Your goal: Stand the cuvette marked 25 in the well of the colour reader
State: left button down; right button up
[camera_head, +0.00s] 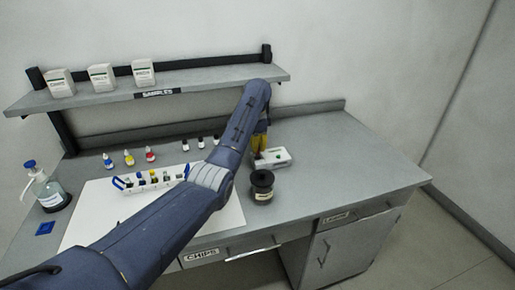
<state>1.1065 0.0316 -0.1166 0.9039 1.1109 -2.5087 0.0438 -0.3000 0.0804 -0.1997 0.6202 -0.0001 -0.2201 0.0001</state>
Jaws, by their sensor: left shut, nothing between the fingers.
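The colour reader (275,160) is a small white box with a green patch, on the bench right of centre. My left gripper (259,155), with yellow fingers, points down at the reader's left part. It is shut with nothing seen in it. The arm and fingers hide the reader's well, so I cannot tell whether a cuvette stands there. A white rack (152,184) on the white mat holds several small cuvettes with coloured contents. Their marks are too small to read, so I cannot tell which is 25. My right gripper is not in view.
A dark-lidded jar (262,187) stands just in front of the reader. Dropper bottles (128,158) and dark-capped vials (186,145) line the back. A wash bottle (48,190) stands at left. The shelf (200,82) overhangs the back. The bench's right side (350,165) is clear.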

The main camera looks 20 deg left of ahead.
aim_at(257, 155)
pick_arm(q)
jog(key=shift+f, duration=2.15)
dwell(1.6)
jog(key=c, duration=2.2)
grip_release()
jog(key=c, duration=1.5)
grip_release()
jog(key=shift+f, duration=0.15)
jog(key=shift+c, duration=0.2)
jog(key=shift+s, duration=0.1)
jog(key=r, duration=1.2)
jog(key=shift+s+r, duration=0.25)
jog(key=shift+r, duration=0.1)
